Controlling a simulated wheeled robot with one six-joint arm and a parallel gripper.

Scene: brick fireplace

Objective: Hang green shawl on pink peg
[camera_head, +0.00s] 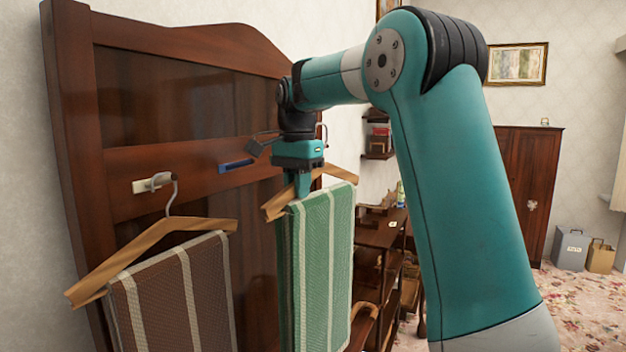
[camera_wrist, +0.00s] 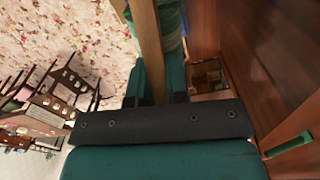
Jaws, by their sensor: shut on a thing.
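The green shawl (camera_head: 325,265), with pale stripes, hangs folded over a wooden hanger (camera_head: 339,173). My gripper (camera_head: 303,186) points down and is shut on this hanger, in front of the wooden rack (camera_head: 200,150). In the wrist view the hanger (camera_wrist: 147,40) runs between the fingers (camera_wrist: 158,84), with part of the green shawl (camera_wrist: 172,22) beside it. I see no pink peg in either view; part of the rack is hidden behind my arm and the shawl.
A brown striped shawl (camera_head: 182,300) hangs on a hanger from a hook at a cream plate (camera_head: 146,186), left of the green shawl. A blue plate (camera_head: 236,165) is on the rack's rail. The wrist view shows a green plate (camera_wrist: 290,144). Dark shelves (camera_head: 380,235) stand behind.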

